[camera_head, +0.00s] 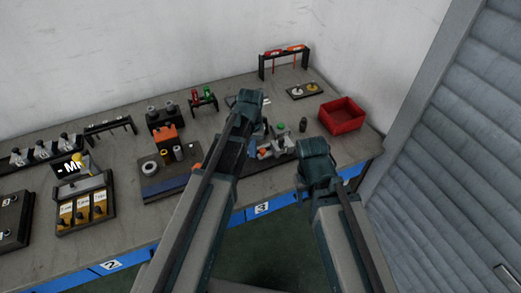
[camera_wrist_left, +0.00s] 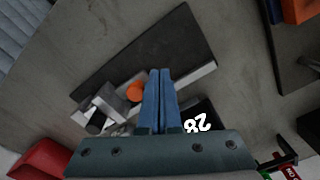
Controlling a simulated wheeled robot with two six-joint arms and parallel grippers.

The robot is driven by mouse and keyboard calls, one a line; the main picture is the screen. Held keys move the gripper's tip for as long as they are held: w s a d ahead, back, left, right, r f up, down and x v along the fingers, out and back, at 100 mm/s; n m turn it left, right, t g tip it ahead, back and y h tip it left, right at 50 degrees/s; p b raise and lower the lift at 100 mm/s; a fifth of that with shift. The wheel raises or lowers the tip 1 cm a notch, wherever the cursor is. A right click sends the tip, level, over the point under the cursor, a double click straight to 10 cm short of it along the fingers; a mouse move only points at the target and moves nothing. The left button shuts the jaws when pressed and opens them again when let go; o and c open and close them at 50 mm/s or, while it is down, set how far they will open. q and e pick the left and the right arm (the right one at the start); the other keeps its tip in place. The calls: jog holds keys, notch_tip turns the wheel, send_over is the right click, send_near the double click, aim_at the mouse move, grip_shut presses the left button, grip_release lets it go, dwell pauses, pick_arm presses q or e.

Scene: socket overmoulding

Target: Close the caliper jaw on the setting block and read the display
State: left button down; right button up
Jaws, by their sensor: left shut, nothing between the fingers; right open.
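The caliper lies on a dark plate (camera_wrist_left: 170,45) in the left wrist view. Its pale metal bar (camera_wrist_left: 194,79), orange knob (camera_wrist_left: 135,91) and grey metal jaw end (camera_wrist_left: 101,108) show there. A dark display (camera_wrist_left: 198,122) reads 28, upside down in that view. The orange knob also shows in the head view (camera_head: 262,152), beside grey metal parts (camera_head: 284,145). I cannot tell the setting block from the jaw parts. My left gripper (camera_wrist_left: 157,72) is shut and empty, its fingers covering part of the caliper. My right gripper (camera_head: 320,178) is open near the bench's front edge, apart from the caliper.
A red bin (camera_head: 342,115) stands right of the caliper. A black stand with an orange block (camera_head: 166,138) is to the left. A black rack with red tools (camera_head: 285,53) stands at the back.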

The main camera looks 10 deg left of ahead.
pick_arm(q)
notch_tip(320, 180, up, 6)
jog(key=p, duration=0.5)
jog(key=shift+s, duration=0.15)
jog(key=s+d+m+y, duration=0.1)
jog(key=s+d+m, duration=0.3)
jog(key=s+d, duration=0.4)
jog(key=s, duration=0.7)
jog(key=shift+s+m, duration=0.3)
dwell(0.4)
